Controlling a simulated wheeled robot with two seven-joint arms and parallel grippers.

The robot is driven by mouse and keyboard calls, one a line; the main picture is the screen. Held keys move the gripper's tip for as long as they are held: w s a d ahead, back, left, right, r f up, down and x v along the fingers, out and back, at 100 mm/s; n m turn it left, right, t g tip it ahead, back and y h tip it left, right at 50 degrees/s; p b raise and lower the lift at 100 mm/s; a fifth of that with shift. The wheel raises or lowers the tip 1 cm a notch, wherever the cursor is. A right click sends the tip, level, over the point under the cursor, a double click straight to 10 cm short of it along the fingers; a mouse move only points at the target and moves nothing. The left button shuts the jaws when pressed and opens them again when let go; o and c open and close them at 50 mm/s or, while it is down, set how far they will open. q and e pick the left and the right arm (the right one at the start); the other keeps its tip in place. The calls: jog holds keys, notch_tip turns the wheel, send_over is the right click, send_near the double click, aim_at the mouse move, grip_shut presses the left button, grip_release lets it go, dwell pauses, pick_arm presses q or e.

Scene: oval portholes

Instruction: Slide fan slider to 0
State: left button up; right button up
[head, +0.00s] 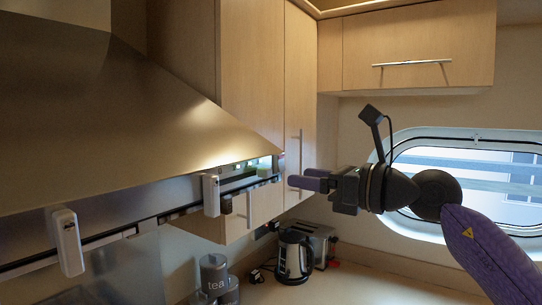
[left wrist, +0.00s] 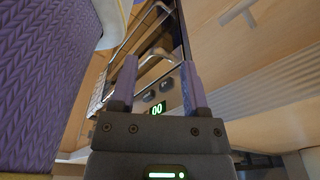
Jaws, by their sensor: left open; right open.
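The range hood (head: 120,130) fills the left of the head view, with a dark rail along its lower front edge. Two light-grey slider-like blocks sit on this rail: a nearer one (head: 67,242) and a farther one (head: 211,195). I cannot tell which is the fan slider, and no scale marks are readable. My right gripper (head: 302,178) is open and empty, just right of the rail's far end and apart from both blocks.
A kettle (head: 294,256), a toaster (head: 318,240) and a tea canister (head: 213,272) stand on the counter (head: 375,287) below. Tall wooden cupboards (head: 252,70) rise behind the hood. An oval porthole window (head: 470,175) is behind my right arm.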

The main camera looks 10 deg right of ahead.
aim_at(270, 172)
jog(key=p+x, duration=0.2)
jog(key=x, duration=0.4)
jog(key=shift+w+a, duration=0.1)
jog(key=shift+w+a+f, duration=0.1)
jog(key=shift+w+a, duration=0.05)
grip_shut()
dwell(1.0)
